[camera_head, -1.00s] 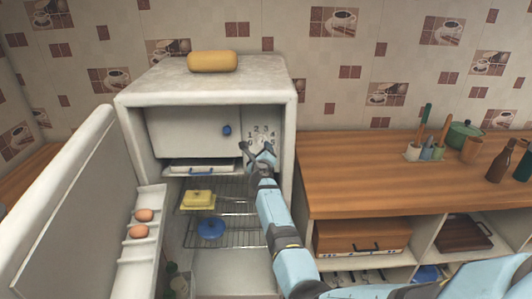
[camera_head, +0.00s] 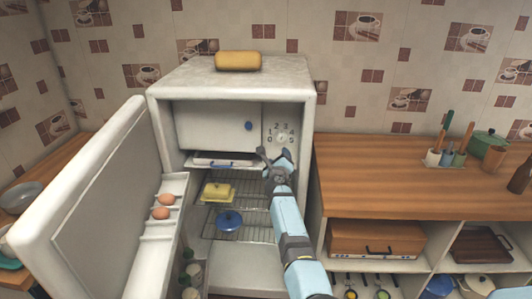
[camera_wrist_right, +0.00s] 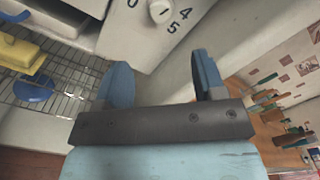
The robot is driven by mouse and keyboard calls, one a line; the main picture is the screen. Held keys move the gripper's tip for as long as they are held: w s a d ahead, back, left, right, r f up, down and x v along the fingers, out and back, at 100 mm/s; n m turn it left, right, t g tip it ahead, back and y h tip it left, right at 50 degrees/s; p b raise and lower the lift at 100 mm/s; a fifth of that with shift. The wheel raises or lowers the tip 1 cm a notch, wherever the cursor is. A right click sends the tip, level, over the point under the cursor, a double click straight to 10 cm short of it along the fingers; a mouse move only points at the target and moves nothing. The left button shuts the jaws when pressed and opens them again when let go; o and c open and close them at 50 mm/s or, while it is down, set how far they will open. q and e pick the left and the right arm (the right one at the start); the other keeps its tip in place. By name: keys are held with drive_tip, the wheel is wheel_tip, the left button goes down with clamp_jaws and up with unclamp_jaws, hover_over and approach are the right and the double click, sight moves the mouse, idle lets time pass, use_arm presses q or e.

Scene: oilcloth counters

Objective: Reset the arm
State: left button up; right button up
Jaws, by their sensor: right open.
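My right gripper (camera_head: 272,158) is inside the front of the open white fridge (camera_head: 300,80), just below the numbered dial (camera_head: 281,138). In the right wrist view its two fingers (camera_wrist_right: 162,80) stand apart with nothing between them, and the dial (camera_wrist_right: 160,11) is beyond them. My right arm comes up from the bottom of the head view. My left gripper is not in view.
The fridge door (camera_head: 90,190) stands open at the left, with two eggs (camera_head: 161,212) in its rack. A yellow butter dish (camera_head: 217,192) and a blue-lidded dish (camera_head: 229,220) sit on wire shelves. A wooden counter (camera_head: 400,175) lies to the right.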

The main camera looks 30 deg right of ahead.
drive_tip(key=s+a+f+n+y, duration=0.3)
drive_tip(key=s+a+f+n, duration=0.15)
drive_tip(key=s+n, duration=0.4)
drive_tip(key=s+a+f+n+y, duration=0.4)
drive_tip(key=s+f+n, duration=0.2)
drive_tip(key=s+n, duration=0.25)
drive_tip(key=s+a+f+n+y, duration=0.35)
drive_tip(key=s+f+n, duration=0.25)
drive_tip(key=s+n, duration=0.25)
drive_tip(key=s+a+f+n+g+y, duration=0.1)
drive_tip(key=s+a+n, duration=0.4)
drive_tip(key=s, duration=0.7)
drive_tip(key=s+a+f+n+g+y, duration=0.1)
drive_tip(key=s+a+f+n+g, duration=0.2)
drive_tip(key=s, duration=0.9)
drive_tip(key=a+n, duration=0.2)
drive_tip(key=a, duration=0.1)
drive_tip(key=shift+a+f+n, duration=0.15)
drive_tip(key=shift+n, duration=0.2)
drive_tip(key=c, duration=0.4)
drive_tip(key=shift+a, duration=0.1)
